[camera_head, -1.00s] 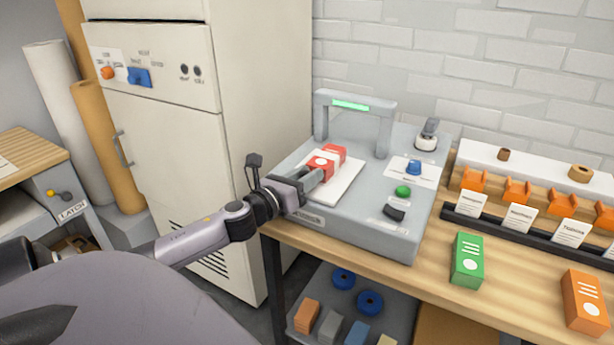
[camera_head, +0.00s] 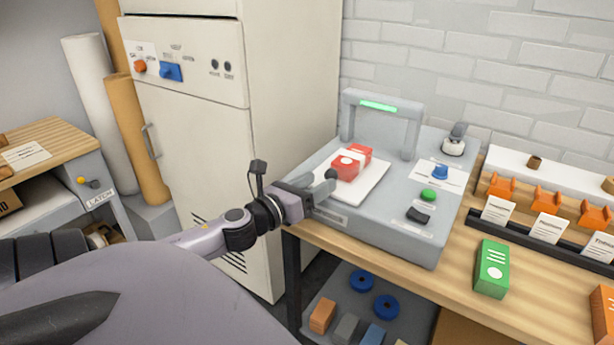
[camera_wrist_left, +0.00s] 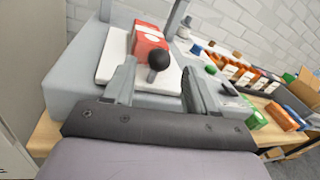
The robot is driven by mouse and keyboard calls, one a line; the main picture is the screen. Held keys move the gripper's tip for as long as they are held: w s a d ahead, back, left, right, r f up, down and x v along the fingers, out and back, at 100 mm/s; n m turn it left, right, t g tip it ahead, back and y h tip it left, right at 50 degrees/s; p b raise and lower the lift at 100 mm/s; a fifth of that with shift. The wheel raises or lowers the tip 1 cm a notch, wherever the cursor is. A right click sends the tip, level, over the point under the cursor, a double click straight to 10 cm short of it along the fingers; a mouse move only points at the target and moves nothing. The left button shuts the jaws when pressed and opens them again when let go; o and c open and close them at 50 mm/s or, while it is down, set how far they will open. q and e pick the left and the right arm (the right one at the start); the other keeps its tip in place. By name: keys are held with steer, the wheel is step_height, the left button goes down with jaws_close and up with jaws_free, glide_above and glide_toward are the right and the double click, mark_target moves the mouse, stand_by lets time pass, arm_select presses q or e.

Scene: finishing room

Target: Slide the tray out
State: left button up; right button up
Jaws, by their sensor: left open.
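The white, flat tray-like plate (camera_head: 376,185) lies on the sloped grey machine (camera_head: 400,230), under its arch. A red piece with white markings (camera_head: 350,164) rests on the plate; I cannot tell whether it is one box or two. My left gripper (camera_head: 325,187) is open and empty at the machine's near left edge, in front of the red piece and apart from it. In the left wrist view, its fingers (camera_wrist_left: 156,88) point toward the white plate (camera_wrist_left: 113,62). A black ball-shaped knob (camera_wrist_left: 159,60) shows between them, in front of the red piece. My right gripper is not in view.
The arch (camera_head: 380,105) has a lit green strip. A blue knob (camera_head: 440,172), a green button (camera_head: 428,195) and a black switch (camera_head: 418,215) sit on the machine's right. A green box (camera_head: 491,268) stands on the bench. A tall cream cabinet (camera_head: 290,80) stands at left.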

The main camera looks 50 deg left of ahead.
arm_select(q)
steer(key=shift+s, duration=1.15)
